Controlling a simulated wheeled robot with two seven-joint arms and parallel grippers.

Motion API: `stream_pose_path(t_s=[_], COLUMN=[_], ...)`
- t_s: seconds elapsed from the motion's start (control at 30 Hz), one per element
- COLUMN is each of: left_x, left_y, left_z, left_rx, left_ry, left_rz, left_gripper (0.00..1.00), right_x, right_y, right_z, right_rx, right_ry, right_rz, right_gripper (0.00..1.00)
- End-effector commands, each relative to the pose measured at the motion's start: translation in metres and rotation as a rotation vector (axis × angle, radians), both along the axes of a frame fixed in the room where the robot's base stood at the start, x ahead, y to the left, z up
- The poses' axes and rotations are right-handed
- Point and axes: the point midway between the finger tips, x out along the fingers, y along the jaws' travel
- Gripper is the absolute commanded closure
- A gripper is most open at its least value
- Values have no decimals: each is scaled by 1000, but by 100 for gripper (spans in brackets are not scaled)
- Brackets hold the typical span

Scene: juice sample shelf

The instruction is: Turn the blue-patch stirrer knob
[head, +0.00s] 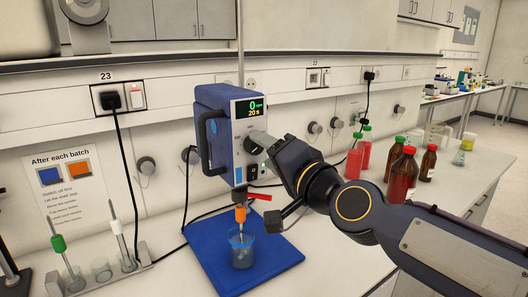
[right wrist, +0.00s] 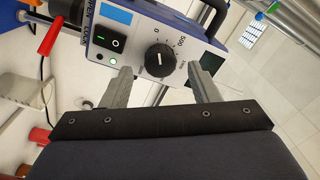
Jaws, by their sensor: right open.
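The stirrer (head: 225,130) is a blue box with a pale front panel. Its display (head: 249,107) reads 0 rpm and 20 s. In the right wrist view its round black knob (right wrist: 160,60) has a white pointer line and a printed scale around it. A blue patch (right wrist: 115,13) is on the panel, above a rocker switch (right wrist: 110,42) and a lit green lamp. My right gripper (right wrist: 161,82) is open, its fingertips to either side of the knob's lower part, with no clear contact. My left gripper is not in view.
A beaker (head: 242,250) stands on a blue mat (head: 205,242) under the stirrer, below an orange chuck and a red lever. A tube rack (head: 110,279) is at left. Red and brown bottles (head: 402,175) stand behind my right arm. A cable hangs from the wall socket.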

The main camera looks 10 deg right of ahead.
Motion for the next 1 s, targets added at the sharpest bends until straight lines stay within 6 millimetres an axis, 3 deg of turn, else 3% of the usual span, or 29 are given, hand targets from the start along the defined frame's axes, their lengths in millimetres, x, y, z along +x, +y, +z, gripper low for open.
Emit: stream_pose_path(t_s=[0.3, 0.77, 0.87, 1.0], left_x=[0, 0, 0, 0], left_y=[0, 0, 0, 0], left_z=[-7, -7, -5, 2], left_rx=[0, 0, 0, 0], left_ry=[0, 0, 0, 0], left_rz=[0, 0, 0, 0], left_gripper=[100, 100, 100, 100], right_x=[-48, -57, -62, -84], right_y=[-20, -23, -27, -41], right_z=[-3, -5, -17, -70], right_rx=[0, -5, -53, -232], right_ry=[-2, 4, 31, 144], right_rz=[-3, 0, 7, 39], right_gripper=[45, 45, 45, 45])
